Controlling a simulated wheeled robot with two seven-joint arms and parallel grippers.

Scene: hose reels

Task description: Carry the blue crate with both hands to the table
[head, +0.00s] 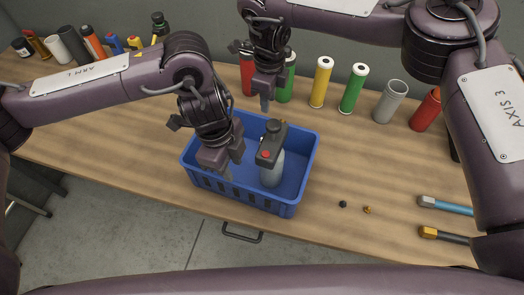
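The blue crate (305,165) sits on a wooden-topped bench (120,135) near its front edge. It holds a pale grey bottle with a dark head and a red spot (272,165). My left gripper (226,172) points down over the left part of the crate and hides some of its inside and near wall. My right gripper (266,104) points down near the crate's far rim, in front of the row of cylinders. The fingers of both grippers are seen too end-on to tell their opening, and I cannot tell whether either touches the crate.
Along the wall stand a green-and-white cylinder (353,90), a yellow one (321,83), a grey open tube (390,102) and a red cylinder (425,110). Several bottles and cans line the back left. Two hand tools (445,206) and two small pieces (343,204) lie right of the crate.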

